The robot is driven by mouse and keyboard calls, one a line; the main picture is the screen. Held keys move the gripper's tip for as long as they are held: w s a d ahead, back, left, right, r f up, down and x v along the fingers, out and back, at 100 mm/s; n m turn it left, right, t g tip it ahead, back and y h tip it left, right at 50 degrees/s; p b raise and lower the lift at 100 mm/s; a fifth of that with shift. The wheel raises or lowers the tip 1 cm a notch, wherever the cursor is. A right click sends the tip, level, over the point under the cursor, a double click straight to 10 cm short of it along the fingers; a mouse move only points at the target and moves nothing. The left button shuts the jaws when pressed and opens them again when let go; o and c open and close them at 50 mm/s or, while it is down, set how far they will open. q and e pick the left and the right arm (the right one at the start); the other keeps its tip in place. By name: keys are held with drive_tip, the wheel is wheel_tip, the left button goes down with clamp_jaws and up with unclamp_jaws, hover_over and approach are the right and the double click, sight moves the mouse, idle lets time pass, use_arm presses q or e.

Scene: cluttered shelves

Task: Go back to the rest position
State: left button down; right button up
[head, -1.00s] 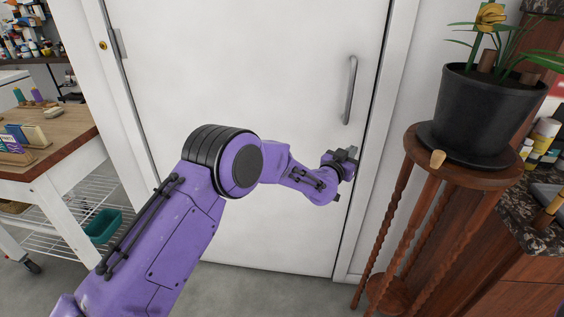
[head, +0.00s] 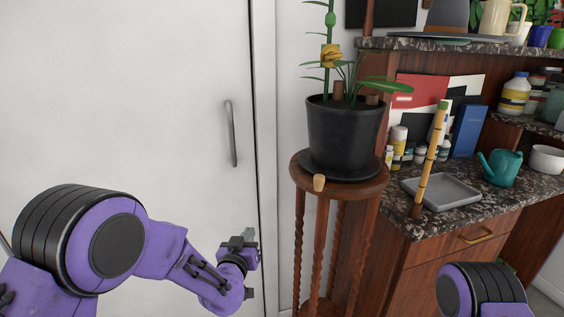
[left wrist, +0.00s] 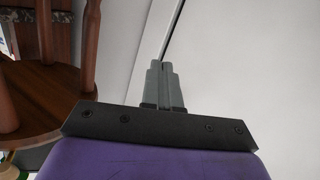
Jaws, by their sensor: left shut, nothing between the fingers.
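My left arm reaches in from the left in the head view, purple with black joints. My left gripper (head: 249,235) is shut and empty, in front of the white door (head: 130,90), below its grey handle (head: 231,133). In the left wrist view the left gripper's grey fingers (left wrist: 165,82) are together with nothing between them. Part of my right arm shows at the lower right of the head view; its gripper is out of view.
A stone-topped cabinet (head: 470,200) stands farther right, with a grey tray (head: 441,191), a bamboo stick and a teal watering can (head: 502,167).

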use_arm(q)
drive_tip(key=s+a+f+n+g+y+p, duration=0.1)
drive_tip(key=s+a+f+n+g+y, duration=0.2)
drive_tip(key=s+a+f, duration=0.55)
drive_tip(key=s+a+f+n+g+p, duration=0.1)
drive_tip(key=s+a+f+g, duration=0.2)
drive_tip(key=s, duration=0.8)
drive_tip(key=s+a+f+n+g+y+p, duration=0.1)
drive_tip(key=s+a+f+g, duration=0.2)
drive_tip(key=s+f, duration=0.4)
drive_tip(key=s+a+f+n+g+y+p, duration=0.1)
drive_tip(key=s+a+f+g, duration=0.2)
drive_tip(key=s, duration=1.3)
wheel_tip(320, 180, down, 2)
drive_tip(key=shift+s+a+f+g+p, duration=0.2)
drive_tip(key=shift+a+f+g+p, duration=0.1)
drive_tip(key=shift+g, duration=0.4)
drive_tip(key=shift+w, duration=0.1)
